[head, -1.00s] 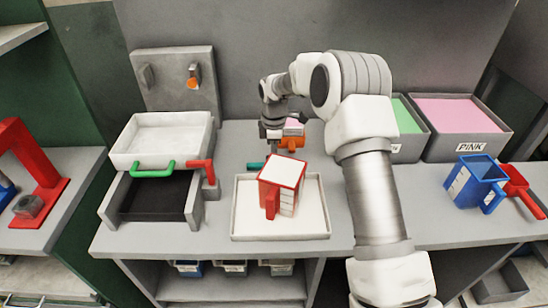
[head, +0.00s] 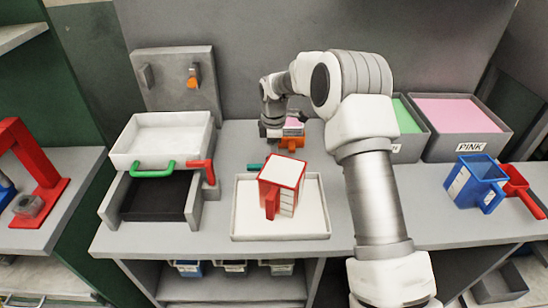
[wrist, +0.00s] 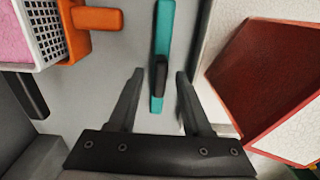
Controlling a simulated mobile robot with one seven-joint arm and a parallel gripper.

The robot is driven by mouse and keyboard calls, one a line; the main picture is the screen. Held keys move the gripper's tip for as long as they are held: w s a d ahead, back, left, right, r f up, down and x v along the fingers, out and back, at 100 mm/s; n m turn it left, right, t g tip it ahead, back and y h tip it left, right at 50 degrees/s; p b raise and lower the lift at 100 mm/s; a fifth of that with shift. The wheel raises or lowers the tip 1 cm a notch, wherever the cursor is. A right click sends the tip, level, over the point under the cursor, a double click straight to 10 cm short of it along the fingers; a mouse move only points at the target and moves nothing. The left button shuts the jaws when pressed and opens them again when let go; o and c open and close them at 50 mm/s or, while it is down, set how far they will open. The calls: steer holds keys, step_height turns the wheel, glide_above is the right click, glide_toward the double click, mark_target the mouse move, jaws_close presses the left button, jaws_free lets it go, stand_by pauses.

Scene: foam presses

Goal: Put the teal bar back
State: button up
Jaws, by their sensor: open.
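The teal bar (wrist: 164,40) lies on the grey worktop in the wrist view, with a black grip piece (wrist: 160,75) on it. In the head view only a short stretch of the teal bar (head: 256,167) shows behind the white tray. My gripper (wrist: 160,74) is open and empty. In the picture its two fingers stand on either side of the black grip, with gaps on both sides. I cannot tell its height above the bar. In the head view my gripper (head: 273,146) is partly hidden at the back of the worktop.
An orange-handled basket (head: 291,142) with pink content stands on the other side. A press with a white tray (head: 160,140) and a grey panel with hooks (head: 192,82) stand left.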

steer(key=s+d+r+m+t, duration=0.1)
steer(key=s+d+r+m, duration=0.15)
steer(key=r, duration=0.75)
steer(key=s+d+r+m, duration=0.1)
steer(key=s+r, duration=0.3)
steer(key=r, duration=0.7)
steer(key=s+d+r+m+t, duration=0.1)
steer(key=s+d+r+m, duration=0.15)
steer(key=s, duration=0.25)
steer(key=s+d+r+m+t, duration=0.1)
steer(key=s+d+r+m, duration=0.15)
steer(key=s+r, duration=0.2)
steer(key=s+d+f+m+t, duration=0.1)
steer(key=s+m, duration=0.3)
steer(key=s, duration=0.6)
steer(key=s+d+f+m+t, duration=0.1)
steer(key=s+m, duration=0.4)
steer(key=s, duration=0.5)
steer(key=shift+d+f+t+p, duration=0.3)
steer(key=shift+d+f, duration=0.3)
steer(key=shift+d, duration=0.3)
steer(key=shift+s+m, duration=0.1)
steer(key=shift+m, duration=0.15)
